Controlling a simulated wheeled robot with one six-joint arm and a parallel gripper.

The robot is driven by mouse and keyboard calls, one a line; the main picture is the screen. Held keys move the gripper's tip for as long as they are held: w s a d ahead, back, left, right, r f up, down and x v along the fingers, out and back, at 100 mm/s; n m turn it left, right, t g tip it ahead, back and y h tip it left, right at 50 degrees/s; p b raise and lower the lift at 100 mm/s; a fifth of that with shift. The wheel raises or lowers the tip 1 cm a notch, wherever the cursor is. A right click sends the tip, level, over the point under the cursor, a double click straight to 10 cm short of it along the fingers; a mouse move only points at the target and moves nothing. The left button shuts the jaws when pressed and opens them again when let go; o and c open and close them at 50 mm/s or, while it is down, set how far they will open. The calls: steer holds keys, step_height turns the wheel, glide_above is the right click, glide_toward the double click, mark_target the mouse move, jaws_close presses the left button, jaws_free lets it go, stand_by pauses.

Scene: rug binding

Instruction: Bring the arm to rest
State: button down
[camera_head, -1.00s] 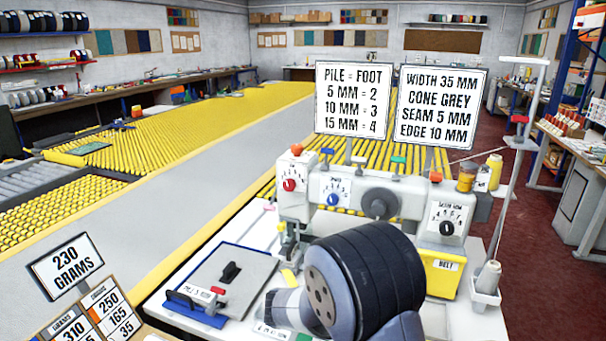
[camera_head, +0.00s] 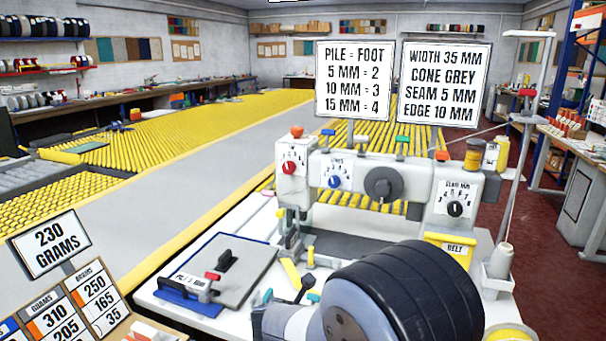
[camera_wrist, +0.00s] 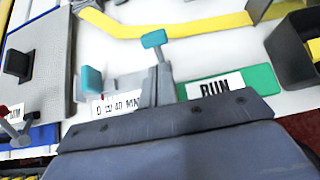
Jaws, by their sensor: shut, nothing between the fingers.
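My arm, with its thick dark drum-like joint, fills the lower right of the head view, in front of the sewing machine (camera_head: 383,187). My gripper (camera_wrist: 170,120) shows at the bottom of the wrist view as a dark, bolted edge; it looks shut and empty. Its fingertips are not clearly seen. Beyond it are a teal-tipped lever (camera_wrist: 155,39), a teal block (camera_wrist: 92,80) with a partly hidden label, and a green RUN plate (camera_wrist: 230,84). All of these are on the white table; I see no contact with them.
A grey plate (camera_head: 250,275) with a black handle lies left of my arm. A thread stand (camera_head: 500,262) rises at the right. A card rack (camera_head: 80,290) stands at the lower left. Signs (camera_head: 355,80) stand above the machine. The grey walkway (camera_head: 190,190) beyond is clear.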

steer(key=shift+s+a+f+t+b, duration=0.1)
steer(key=shift+s+f+t+b, duration=0.4)
steer(key=shift+b, duration=2)
steer(key=shift+t+h+b, duration=0.3)
steer(key=shift+t+b, duration=0.1)
steer(key=shift+b, duration=0.5)
